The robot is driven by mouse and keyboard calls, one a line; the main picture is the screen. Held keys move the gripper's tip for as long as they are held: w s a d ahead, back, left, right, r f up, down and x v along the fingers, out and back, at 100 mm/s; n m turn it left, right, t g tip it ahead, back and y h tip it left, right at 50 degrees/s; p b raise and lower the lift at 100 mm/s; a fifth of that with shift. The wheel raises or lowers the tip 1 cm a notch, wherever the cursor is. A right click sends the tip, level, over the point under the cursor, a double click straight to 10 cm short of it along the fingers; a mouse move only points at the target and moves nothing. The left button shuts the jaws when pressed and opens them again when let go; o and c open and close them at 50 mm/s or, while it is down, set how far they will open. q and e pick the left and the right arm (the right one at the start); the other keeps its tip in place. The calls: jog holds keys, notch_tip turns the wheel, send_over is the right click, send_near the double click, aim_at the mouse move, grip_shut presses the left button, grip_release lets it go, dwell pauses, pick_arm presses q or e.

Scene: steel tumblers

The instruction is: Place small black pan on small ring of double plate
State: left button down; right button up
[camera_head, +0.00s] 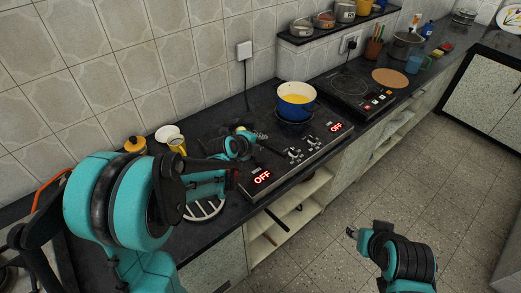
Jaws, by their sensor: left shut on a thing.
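The double plate (300,151) is a dark two-ring cooker on the counter, with knobs and red OFF displays along its front edge. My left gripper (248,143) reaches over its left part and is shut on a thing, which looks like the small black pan. The pan is hard to make out against the dark hob and behind my gripper. The small ring is not clearly visible. A blue pot (297,106) with yellow contents stands at the right end of the double plate. My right gripper (351,232) is low over the floor, away from the counter; its jaws are unclear.
A separate black hob (352,90) stands farther right, with a round wooden board (390,77) beyond it. A yellow mug (176,145), a white dish (167,132) and a yellow-lidded jar (135,145) stand at the left. A shelf (330,28) with pots is above.

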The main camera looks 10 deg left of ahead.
pick_arm(q)
jog(key=shift+f+b, duration=0.55)
jog(key=shift+f, duration=0.9)
jog(key=shift+f, duration=0.15)
jog(key=c, duration=1.4)
grip_release()
